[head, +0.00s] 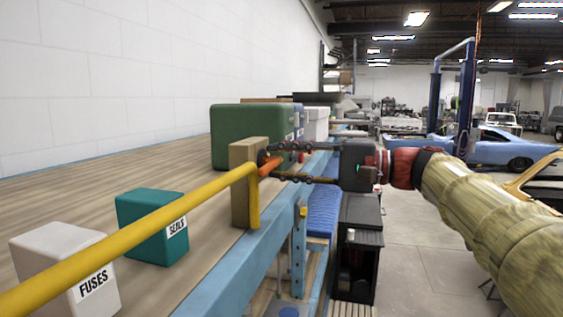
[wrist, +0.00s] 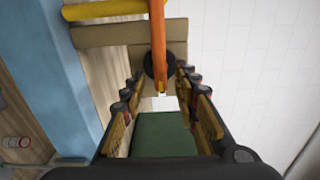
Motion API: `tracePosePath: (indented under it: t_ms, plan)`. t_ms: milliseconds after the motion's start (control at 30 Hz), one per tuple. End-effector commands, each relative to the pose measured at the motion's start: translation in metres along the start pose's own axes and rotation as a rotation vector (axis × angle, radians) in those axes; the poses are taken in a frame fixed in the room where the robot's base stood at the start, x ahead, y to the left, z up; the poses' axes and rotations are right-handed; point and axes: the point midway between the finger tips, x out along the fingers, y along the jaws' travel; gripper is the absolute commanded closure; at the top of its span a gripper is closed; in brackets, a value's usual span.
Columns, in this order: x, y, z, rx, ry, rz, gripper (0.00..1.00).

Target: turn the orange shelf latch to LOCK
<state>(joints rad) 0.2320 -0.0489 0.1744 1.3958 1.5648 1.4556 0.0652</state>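The orange shelf latch (head: 269,166) sits on the face of a tan block (head: 240,205) at the shelf's edge. In the wrist view the latch (wrist: 157,40) is a straight orange bar crossing a dark round pivot (wrist: 152,68). My gripper (head: 274,163) reaches in from the right with its fingers apart, one above and one below the latch in the head view. In the wrist view my gripper (wrist: 161,80) has a finger on either side of the latch's end, with gaps visible. No LOCK marking can be read.
A yellow bar (head: 130,240) runs along the shelf front to the tan block. A white FUSES box (head: 60,250), a teal SEALS box (head: 145,215) and a green box (head: 245,130) stand on the wooden shelf (head: 90,190). A black cabinet (head: 360,240) stands below my gripper.

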Motion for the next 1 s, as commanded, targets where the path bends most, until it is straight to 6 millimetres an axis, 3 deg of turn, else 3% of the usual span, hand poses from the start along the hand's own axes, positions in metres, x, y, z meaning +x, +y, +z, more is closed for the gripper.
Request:
tracePosePath:
  t_ms: [533, 733, 1000]
  plan:
    - [-0.098, 0.0, -0.001, 0.0, 0.005, 0.0, 0.7]
    - [-0.113, 0.0, -0.001, 0.0, 0.003, 0.0, 0.7]
    - [-0.115, 0.0, 0.0, 0.0, 0.001, 0.0, 0.7]
